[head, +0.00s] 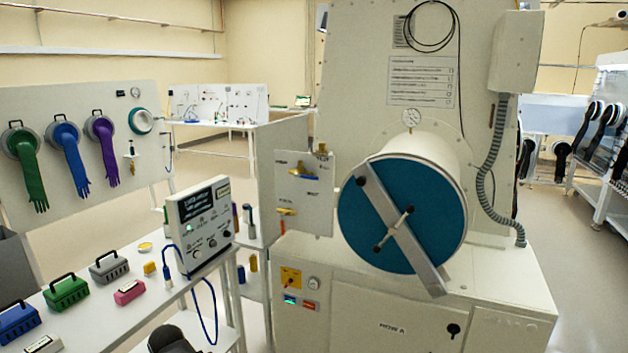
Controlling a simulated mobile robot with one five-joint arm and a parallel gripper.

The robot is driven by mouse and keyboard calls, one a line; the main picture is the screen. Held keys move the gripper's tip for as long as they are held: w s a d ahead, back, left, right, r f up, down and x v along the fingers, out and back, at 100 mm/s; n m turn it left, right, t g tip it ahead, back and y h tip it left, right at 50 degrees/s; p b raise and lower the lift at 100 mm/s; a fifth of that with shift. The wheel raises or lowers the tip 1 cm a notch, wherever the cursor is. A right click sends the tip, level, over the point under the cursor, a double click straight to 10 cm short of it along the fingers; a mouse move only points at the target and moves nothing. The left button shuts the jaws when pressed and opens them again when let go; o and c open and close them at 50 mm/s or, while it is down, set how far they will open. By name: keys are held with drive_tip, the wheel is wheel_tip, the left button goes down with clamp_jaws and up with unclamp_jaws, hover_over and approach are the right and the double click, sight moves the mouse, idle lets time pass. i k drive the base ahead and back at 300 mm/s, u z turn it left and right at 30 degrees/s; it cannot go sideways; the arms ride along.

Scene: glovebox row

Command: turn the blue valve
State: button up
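A small valve with a blue lever (303,177) sits on a pale upright panel (318,222) left of the large round door. The lever looks roughly level, and its exact angle is too small to tell. A valve with an orange-yellow lever (287,211) is lower on the same panel. A brass fitting (321,152) is at the panel's upper right. I cannot make out my gripper in the head view.
A round blue door (375,220) with a diagonal metal bar sticks out right of the panel. A bench with a meter box (202,222), a green case (66,291) and a pink block (129,292) fills the lower left. A dark rounded object (172,341) is at the bottom edge.

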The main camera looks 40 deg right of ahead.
sight(296, 175)
drive_tip(key=z, duration=0.05)
drive_tip(key=i, duration=0.85)
